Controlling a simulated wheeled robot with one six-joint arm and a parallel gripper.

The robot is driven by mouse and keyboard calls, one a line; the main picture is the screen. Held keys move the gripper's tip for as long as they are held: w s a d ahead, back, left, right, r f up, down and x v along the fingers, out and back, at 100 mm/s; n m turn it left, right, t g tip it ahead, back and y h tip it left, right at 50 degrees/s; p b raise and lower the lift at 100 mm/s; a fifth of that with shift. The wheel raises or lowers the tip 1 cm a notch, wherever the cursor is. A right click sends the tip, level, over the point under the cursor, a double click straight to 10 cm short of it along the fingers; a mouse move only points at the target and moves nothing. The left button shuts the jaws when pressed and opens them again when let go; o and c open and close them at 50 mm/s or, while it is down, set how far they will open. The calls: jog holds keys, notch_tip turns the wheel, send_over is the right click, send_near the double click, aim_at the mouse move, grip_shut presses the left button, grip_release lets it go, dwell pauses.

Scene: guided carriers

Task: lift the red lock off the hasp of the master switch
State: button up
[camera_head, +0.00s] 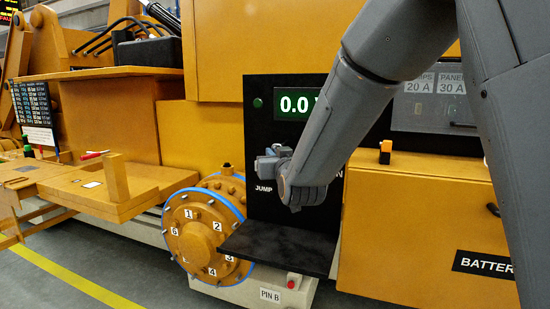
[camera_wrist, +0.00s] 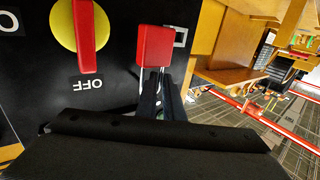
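The red lock (camera_wrist: 154,46) shows in the wrist view, with its two bright shackle legs running down the picture from its body. A small grey bracket (camera_wrist: 180,37), which looks like part of the hasp, is beside it. The master switch (camera_wrist: 80,28) is a yellow disc with a red handle, left of the lock, above an upside-down OFF label. My gripper (camera_wrist: 160,92) has its dark fingers at the shackle, below the lock body in the picture. Whether they touch or grip it is unclear.
The black panel (camera_head: 262,122) carries a lit display (camera_head: 293,105) above my gripper. A dark shelf (camera_head: 280,248) juts out below it. A round yellow flange (camera_head: 200,238) is to the left, and a yellow battery box (camera_head: 410,225) is to the right.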

jog(key=shift+w, duration=0.1)
grip_shut()
jog(key=shift+r, duration=0.35)
